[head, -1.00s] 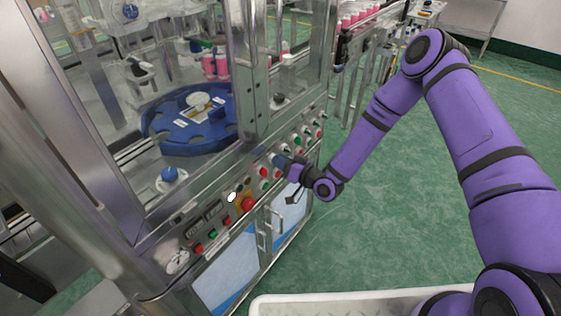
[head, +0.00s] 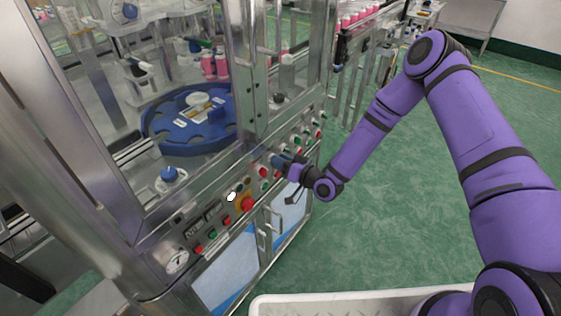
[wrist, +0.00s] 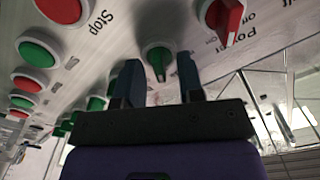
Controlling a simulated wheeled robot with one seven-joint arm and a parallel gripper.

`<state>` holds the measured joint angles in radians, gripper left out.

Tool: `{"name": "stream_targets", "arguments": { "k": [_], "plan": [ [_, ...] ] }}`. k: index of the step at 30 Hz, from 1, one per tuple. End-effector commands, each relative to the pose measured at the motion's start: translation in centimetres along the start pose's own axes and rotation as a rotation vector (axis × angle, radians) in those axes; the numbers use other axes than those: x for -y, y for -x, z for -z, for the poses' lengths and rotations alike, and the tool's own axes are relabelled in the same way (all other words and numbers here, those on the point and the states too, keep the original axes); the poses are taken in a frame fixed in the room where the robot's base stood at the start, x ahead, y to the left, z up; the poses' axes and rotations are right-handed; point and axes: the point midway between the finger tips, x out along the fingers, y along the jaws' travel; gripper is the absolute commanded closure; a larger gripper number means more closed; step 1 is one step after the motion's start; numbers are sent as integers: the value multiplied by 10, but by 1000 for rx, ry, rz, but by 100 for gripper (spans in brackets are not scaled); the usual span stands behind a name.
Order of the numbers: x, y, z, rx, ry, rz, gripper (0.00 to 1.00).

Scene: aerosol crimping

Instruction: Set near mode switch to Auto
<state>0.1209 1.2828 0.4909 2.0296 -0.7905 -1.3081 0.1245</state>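My gripper (wrist: 158,75) is open in the wrist view. Its two blue-grey fingers stand apart on either side of a green selector knob (wrist: 159,57), with a visible gap on each side. The knob's handle points toward the gripper's palm in the picture. The lettering around this knob is too hidden or blurred to read, so its setting cannot be told. In the head view my gripper (head: 279,160) is at the sloping front panel (head: 210,215), and the knob is hidden there behind it.
A red selector (wrist: 229,18) with "off" and "on" lettering is right of the green knob. A red button (wrist: 62,8) beside "Stop" and several red and green buttons are left. A yellow-based red button (head: 247,203) is lower on the panel. Green floor right is clear.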

Motion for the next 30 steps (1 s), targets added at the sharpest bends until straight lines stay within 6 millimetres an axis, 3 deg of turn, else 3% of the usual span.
{"name": "stream_targets", "arguments": {
  "k": [7, 21, 30],
  "plan": [
    [-1, 16, 0, 0, 0, -2, 65],
    [-1, 96, 0, 0, 0, -1, 65],
    [0, 108, 0, 0, 0, 0, 65]
  ]
}}
